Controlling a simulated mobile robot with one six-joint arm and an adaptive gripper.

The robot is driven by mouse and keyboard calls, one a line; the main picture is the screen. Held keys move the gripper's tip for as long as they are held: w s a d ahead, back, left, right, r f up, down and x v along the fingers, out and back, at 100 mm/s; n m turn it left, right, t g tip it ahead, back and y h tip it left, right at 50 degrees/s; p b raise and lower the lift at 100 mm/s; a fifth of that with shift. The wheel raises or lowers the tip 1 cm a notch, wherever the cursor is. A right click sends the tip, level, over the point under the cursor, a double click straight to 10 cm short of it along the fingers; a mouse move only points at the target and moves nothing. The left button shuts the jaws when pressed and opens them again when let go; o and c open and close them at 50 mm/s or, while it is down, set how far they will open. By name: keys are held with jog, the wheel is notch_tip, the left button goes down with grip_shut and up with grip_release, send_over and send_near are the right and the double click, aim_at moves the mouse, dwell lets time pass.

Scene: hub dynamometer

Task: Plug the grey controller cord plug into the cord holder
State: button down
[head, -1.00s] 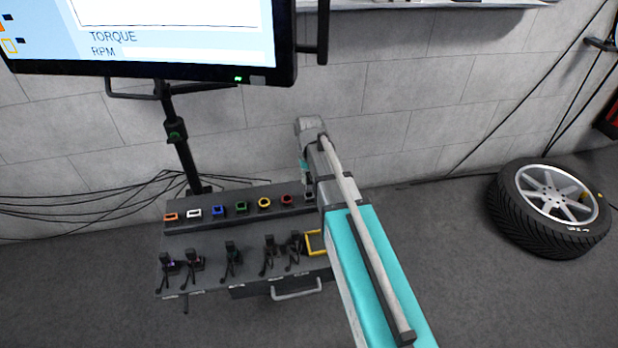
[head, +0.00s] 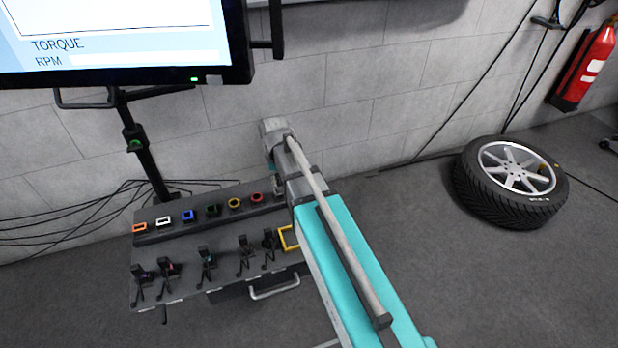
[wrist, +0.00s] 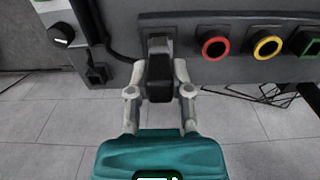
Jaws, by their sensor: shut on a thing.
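In the wrist view my gripper (wrist: 161,70) is shut on a dark block-shaped plug (wrist: 159,80), one finger on each side. The plug's far end overlaps a grey square cord holder (wrist: 157,42) on the panel. I cannot tell whether the plug is seated in it or just in front. In the head view the grey holder (head: 278,186) shows only partly, at the right end of the row. My arm hides the gripper and plug there.
Beside the grey holder are the red holder (wrist: 214,46), the yellow holder (wrist: 266,47) and a green one (wrist: 307,44). Several black plugs with cords (head: 205,258) stand on the panel's lower part. A monitor (head: 120,40) hangs above; a wheel (head: 510,182) lies right.

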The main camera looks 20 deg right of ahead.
jog(key=shift+s, duration=2.85)
jog(key=shift+d, duration=0.15)
jog(key=shift+d, duration=6.5)
jog(key=shift+w, duration=0.15)
jog(key=w, duration=1.5)
